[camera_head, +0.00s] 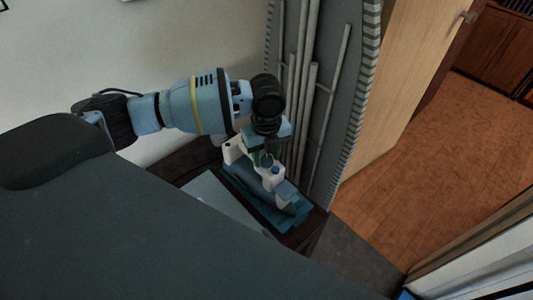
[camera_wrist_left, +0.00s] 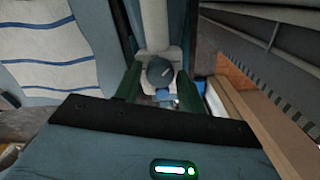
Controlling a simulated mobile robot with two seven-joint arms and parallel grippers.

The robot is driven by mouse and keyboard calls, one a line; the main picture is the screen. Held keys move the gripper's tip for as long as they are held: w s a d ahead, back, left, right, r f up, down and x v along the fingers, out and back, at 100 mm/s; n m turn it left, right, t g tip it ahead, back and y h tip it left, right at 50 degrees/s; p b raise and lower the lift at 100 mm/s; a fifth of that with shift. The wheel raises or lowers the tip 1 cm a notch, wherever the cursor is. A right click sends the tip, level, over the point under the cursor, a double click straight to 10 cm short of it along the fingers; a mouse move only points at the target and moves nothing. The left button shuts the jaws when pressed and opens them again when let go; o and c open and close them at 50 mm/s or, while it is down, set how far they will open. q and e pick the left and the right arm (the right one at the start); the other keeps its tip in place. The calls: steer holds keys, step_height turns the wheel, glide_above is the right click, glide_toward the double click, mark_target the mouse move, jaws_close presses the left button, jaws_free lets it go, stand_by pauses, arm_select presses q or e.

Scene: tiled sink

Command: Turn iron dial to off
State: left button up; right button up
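The iron (camera_head: 287,196), white and blue-grey, rests on a teal base beside the ironing-board-like grey panel in the head view. Its pale body also shows in the left wrist view (camera_wrist_left: 154,25). The round grey-blue dial (camera_wrist_left: 160,71) is on the iron in the left wrist view. My left gripper (camera_head: 266,155) points down over the iron. Its two green fingers (camera_wrist_left: 158,80) stand on either side of the dial, apart, with small gaps seeming to show. Contact cannot be told for sure. The right gripper is not in view.
A tall grey panel with pale rods (camera_head: 311,80) stands close behind and right of the iron. A wooden door (camera_head: 402,75) is further right, with open brown floor (camera_head: 440,165) beyond. A striped pale surface (camera_wrist_left: 45,48) lies left in the wrist view.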

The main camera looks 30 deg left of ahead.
arm_select(q)
steer(key=c, duration=0.6)
steer(key=shift+r+n+p, duration=0.25)
steer(key=shift+n+p, duration=0.65)
steer(key=shift+n, duration=0.2)
steer(key=shift+c, duration=0.2)
steer(key=shift+f+n, duration=0.1)
steer(key=shift+n, duration=0.2)
steer(key=shift+f, duration=0.2)
steer(key=o, duration=1)
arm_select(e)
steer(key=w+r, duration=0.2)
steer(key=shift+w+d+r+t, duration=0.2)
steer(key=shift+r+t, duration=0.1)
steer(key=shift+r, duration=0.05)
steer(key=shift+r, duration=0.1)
